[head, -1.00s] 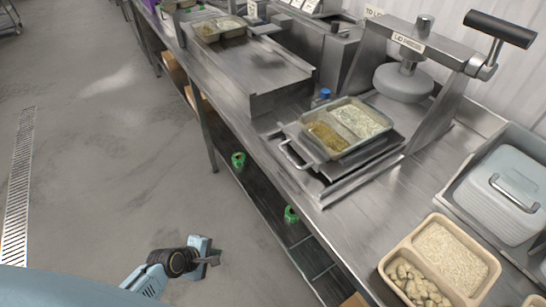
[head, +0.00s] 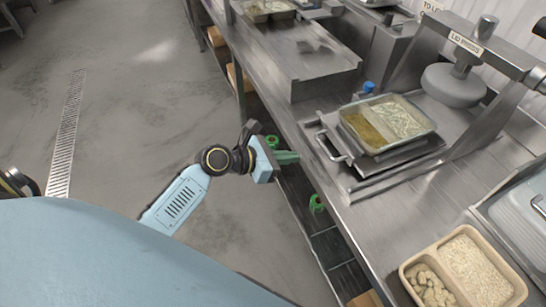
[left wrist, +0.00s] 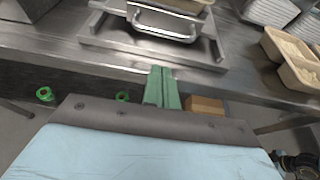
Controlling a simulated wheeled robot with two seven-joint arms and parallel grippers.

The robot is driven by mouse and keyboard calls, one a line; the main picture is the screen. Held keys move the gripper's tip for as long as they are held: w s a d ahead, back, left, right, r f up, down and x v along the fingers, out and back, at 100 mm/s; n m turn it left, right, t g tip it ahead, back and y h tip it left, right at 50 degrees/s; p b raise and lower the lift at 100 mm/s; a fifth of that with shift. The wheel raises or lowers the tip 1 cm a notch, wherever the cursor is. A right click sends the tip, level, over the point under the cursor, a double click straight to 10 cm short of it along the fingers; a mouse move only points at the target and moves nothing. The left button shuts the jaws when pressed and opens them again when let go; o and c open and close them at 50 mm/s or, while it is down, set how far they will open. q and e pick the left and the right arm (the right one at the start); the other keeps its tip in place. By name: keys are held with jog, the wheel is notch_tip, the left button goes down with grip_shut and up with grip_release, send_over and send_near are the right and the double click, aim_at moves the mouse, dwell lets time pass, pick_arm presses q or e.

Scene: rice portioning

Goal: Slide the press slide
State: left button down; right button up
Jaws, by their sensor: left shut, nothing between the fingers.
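The press slide is a flat metal plate with a bar handle (head: 329,147) on its front side; the handle also shows in the left wrist view (left wrist: 163,36). A divided tray of food (head: 386,152) sits on the slide, out in front of the press. The lid press (head: 455,84) has a round grey head on a metal frame, behind and right of the tray. My left gripper (head: 297,157) is shut and empty, just short of the counter edge and left of the handle, apart from it. In the left wrist view its green fingers (left wrist: 162,88) point toward the handle. My right gripper is not seen.
A beige tray (head: 428,290) of rice and pale pieces stands at the front right of the counter, near a grey bin of lids (head: 525,215). A raised metal stand (head: 300,60) is at the back left. Green rolls (head: 316,204) show below the counter edge.

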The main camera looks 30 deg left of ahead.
pick_arm(q)
jog(key=shift+w+d+f, duration=0.1)
jog(key=shift+w+d, duration=0.85)
jog(key=shift+w, duration=0.3)
jog(key=shift+w+d, duration=0.95)
jog(key=shift+w, duration=0.25)
